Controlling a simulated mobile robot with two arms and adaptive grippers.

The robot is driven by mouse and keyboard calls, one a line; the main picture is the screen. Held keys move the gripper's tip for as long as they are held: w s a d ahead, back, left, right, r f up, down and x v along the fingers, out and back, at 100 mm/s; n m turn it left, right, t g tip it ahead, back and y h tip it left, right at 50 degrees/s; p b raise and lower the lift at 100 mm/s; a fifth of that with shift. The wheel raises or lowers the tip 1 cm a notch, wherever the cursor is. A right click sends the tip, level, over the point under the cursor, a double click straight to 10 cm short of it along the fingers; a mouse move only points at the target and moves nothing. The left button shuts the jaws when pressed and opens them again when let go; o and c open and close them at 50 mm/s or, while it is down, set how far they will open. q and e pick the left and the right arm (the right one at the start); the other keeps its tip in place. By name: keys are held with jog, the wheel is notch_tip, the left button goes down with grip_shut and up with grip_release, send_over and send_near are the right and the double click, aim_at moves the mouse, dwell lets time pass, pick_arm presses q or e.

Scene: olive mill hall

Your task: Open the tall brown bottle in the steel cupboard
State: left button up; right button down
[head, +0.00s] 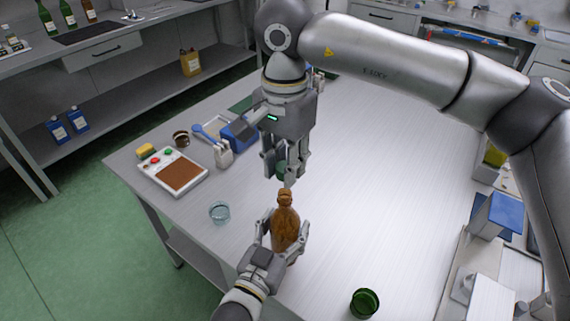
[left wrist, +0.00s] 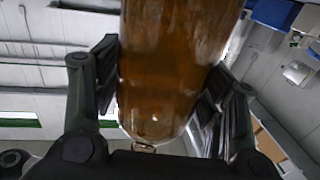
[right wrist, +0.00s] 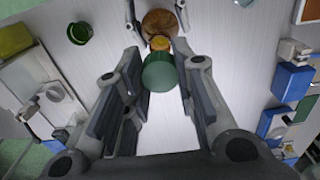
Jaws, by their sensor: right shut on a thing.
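The tall brown bottle (head: 285,230) stands upright in the head view, its neck bare at the top. My left gripper (head: 281,235) is shut around its body from below; the left wrist view shows the brown glass (left wrist: 170,70) between the finger pads. My right gripper (head: 286,170) points down just above the bottle's mouth and is shut on a green cap (right wrist: 163,73). In the right wrist view the cap is between the fingertips, with the bottle's orange-brown mouth (right wrist: 160,43) just behind it. The cap looks apart from the mouth. I cannot make out the steel cupboard.
The grey table (head: 390,180) has wide free room on the right. A clear glass (head: 219,212) stands left of the bottle, a green cup (head: 364,303) at the front right.

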pick_arm(q)
jog(key=shift+o, duration=1.2)
